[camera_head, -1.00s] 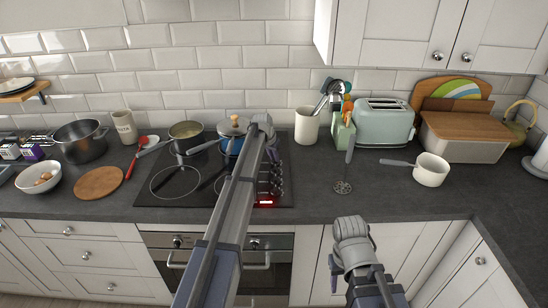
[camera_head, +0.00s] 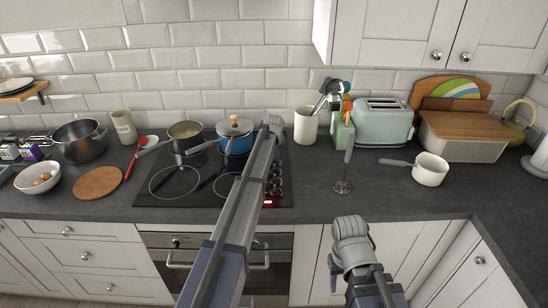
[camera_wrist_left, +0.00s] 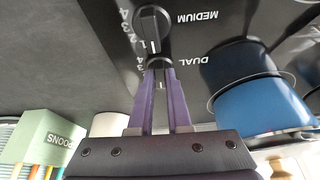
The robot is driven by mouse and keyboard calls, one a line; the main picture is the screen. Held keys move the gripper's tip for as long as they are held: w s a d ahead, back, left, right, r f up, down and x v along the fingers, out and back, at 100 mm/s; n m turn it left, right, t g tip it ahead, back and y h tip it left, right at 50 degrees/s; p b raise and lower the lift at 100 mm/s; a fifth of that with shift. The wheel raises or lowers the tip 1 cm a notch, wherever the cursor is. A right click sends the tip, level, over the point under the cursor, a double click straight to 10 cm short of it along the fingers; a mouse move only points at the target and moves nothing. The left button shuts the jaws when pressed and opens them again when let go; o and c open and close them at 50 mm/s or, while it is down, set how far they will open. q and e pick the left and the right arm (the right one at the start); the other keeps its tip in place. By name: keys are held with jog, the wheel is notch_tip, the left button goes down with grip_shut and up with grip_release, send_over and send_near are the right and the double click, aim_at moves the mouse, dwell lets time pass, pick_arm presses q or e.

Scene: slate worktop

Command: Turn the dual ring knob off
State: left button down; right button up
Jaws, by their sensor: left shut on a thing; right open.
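The dual ring knob (camera_wrist_left: 157,62) is a dark round knob beside the word DUAL in the left wrist view. My left gripper (camera_wrist_left: 157,72) is shut on it, with one purple finger on each side. The fingers cover part of the knob and its scale. In the head view my left arm reaches over the hob (camera_head: 150,198), and its wrist (camera_head: 273,125) hides the fingers and the held knob. My right gripper (camera_head: 350,228) is open and empty, in front of the worktop edge.
The knob marked MEDIUM (camera_wrist_left: 152,20) sits close to the held one. A blue pot (camera_head: 238,146) with a lid stands beside my left wrist, and a grey pan (camera_head: 185,131) is further left.

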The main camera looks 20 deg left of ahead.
pick_arm(q)
jog(key=shift+n, duration=0.4)
jog(key=c, duration=0.9)
grip_release()
jog(key=shift+o, duration=0.2)
jog(key=shift+r, duration=0.1)
jog(key=p+v, duration=0.7)
jog(key=shift+s+d+r, duration=0.2)
jog(key=shift+r, duration=0.05)
